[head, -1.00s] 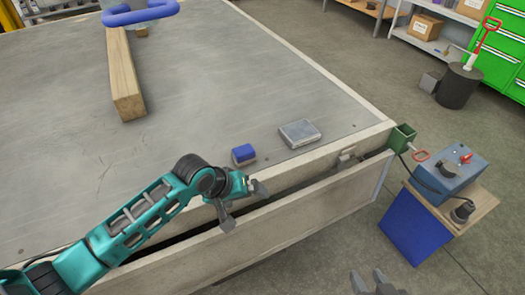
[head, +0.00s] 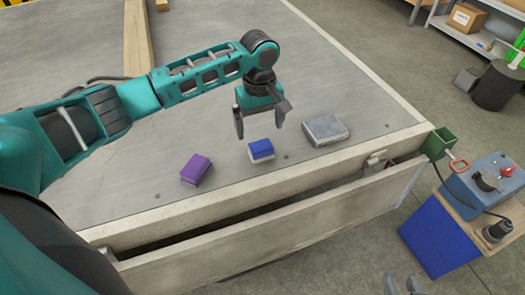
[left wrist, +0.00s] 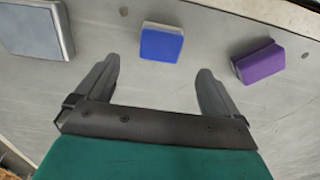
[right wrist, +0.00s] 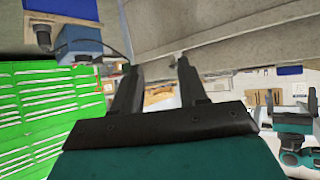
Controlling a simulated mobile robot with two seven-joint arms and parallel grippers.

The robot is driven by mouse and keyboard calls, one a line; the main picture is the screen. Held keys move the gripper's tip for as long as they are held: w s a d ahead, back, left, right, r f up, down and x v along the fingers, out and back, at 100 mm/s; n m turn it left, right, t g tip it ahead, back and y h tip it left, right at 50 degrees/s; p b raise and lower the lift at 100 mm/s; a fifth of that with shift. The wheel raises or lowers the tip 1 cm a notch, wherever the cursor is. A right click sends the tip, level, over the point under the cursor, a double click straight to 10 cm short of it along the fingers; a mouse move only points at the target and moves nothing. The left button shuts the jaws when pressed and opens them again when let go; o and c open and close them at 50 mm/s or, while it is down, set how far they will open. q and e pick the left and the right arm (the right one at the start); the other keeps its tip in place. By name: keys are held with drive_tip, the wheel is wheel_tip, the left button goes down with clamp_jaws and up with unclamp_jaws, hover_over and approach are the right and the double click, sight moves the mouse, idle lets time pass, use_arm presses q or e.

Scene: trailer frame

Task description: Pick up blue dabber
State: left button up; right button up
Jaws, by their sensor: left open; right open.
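The blue dabber (head: 261,150) is a small block with a blue top and a pale lower part. It lies on the grey trailer bed near its front edge. My left gripper (head: 260,128) is open and empty, pointing down above and just behind the dabber. In the left wrist view the blue dabber (left wrist: 161,43) sits beyond the fingertips, between their lines and apart from them. My right gripper (right wrist: 158,68) is open and empty, away from the bed. Only its fingertips (head: 403,286) show at the bottom of the head view.
A purple block (head: 196,170) lies left of the dabber and a grey metallic box (head: 325,129) lies to its right. A wooden beam (head: 139,40) lies further back. The lowered side board (head: 250,232) runs along the front edge. A blue toolbox (head: 487,181) stands at the right.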

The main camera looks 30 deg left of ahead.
sight(261, 145)
use_arm(q)
wheel_tip(261, 145, down, 8)
drive_tip(key=shift+s+d+r+b, duration=0.15)
drive_tip(key=shift+r+b, duration=0.1)
drive_tip(key=shift+b, duration=0.7)
drive_tip(key=c, duration=1.1)
